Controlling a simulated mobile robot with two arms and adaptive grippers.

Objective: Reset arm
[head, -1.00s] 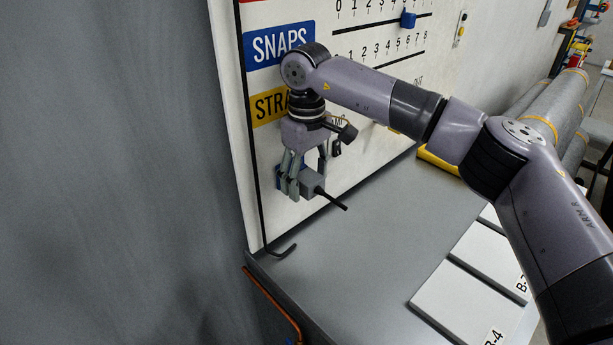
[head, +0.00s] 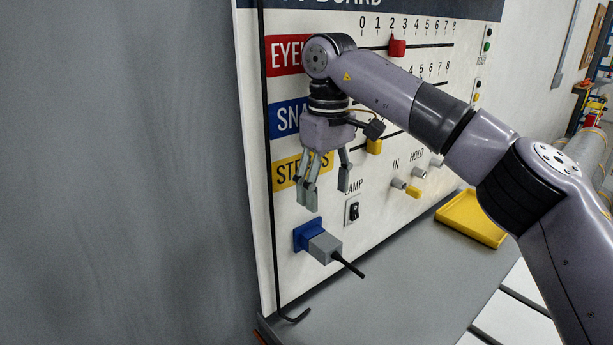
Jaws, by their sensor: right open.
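My right gripper (head: 325,190) is open and empty in front of the white board (head: 310,275), pointing down over the yellow STRAPS label (head: 290,172). Below its fingertips, and apart from them, a grey plug with a black lever or cable (head: 325,248) sits at a blue socket (head: 305,236) on the board. My right arm comes in from the right and covers part of the board's rows. My left gripper is not in view.
The board carries a red slider (head: 397,47), a yellow slider (head: 374,146), a lamp switch (head: 354,211) and several small knobs. A yellow tray (head: 471,218) lies on the grey bench (head: 400,290).

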